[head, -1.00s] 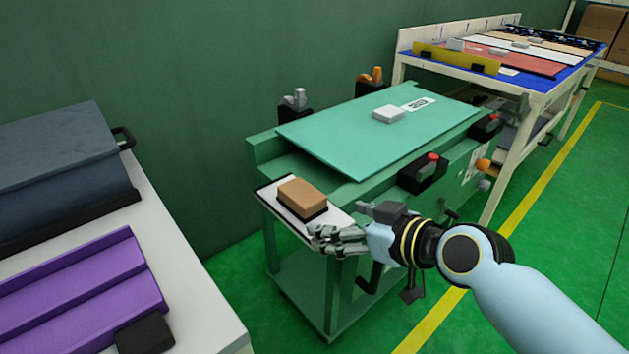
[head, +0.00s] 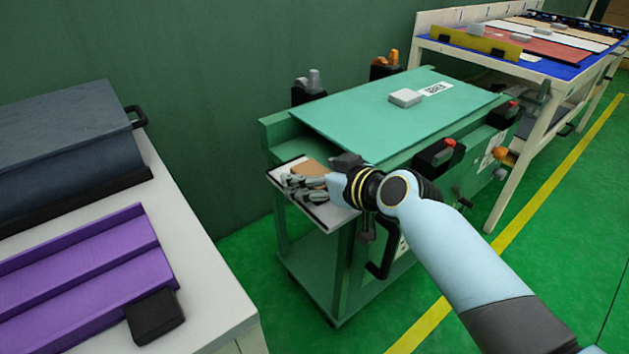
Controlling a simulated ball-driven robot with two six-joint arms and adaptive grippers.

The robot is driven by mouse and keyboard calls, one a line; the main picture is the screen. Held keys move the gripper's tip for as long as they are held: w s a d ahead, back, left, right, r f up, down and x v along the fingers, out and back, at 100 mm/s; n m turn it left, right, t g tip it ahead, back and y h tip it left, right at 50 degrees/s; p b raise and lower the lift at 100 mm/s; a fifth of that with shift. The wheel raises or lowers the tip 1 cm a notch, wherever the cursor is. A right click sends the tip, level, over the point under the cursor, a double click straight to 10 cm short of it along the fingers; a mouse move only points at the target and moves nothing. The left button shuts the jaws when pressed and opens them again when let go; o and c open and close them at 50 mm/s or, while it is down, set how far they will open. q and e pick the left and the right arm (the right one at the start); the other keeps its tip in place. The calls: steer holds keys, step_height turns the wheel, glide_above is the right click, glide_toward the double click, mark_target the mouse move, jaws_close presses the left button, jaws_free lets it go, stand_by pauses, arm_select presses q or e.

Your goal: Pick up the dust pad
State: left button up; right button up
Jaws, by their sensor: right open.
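The dust pad (head: 311,169) is a tan block with a dark underside. It lies on a small white tray (head: 318,214) at the near left end of the green cart. My right gripper (head: 297,185) is over the tray, in front of the pad and overlapping it in the picture. Its open fingers hide most of the pad, so I cannot tell whether they touch it. My left gripper is not in view.
The green cart (head: 345,125) carries a green panel with a small white block (head: 405,97) on it. A black box with a red button (head: 438,157) sits on its side. A white table with a purple tray (head: 85,275) stands at left.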

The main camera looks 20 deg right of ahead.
mark_target(314, 172)
steer(key=shift+c, duration=1.2)
steer(key=c, duration=1.1)
steer(key=shift+r, duration=0.15)
step_height(314, 172, up, 4)
steer(key=shift+r+p, duration=0.25)
steer(key=shift+p, duration=0.55)
steer(key=s+d+r+p, duration=0.2)
steer(key=s+d+r, duration=0.5)
steer(key=d, duration=0.2)
steer(key=shift+n+g+y, duration=0.4)
steer(key=shift+n+y, duration=0.5)
steer(key=s+a+r, duration=0.1)
steer(key=s+r, duration=0.1)
steer(key=r, duration=0.3)
steer(key=s+a+r, duration=0.2)
steer(key=r, duration=0.2)
steer(key=s+a+r, duration=0.1)
steer(key=s+r, duration=0.1)
steer(key=r, duration=0.3)
steer(key=shift+s+a+r, duration=0.1)
steer(key=shift+a+r, duration=0.2)
steer(key=shift+a, duration=0.05)
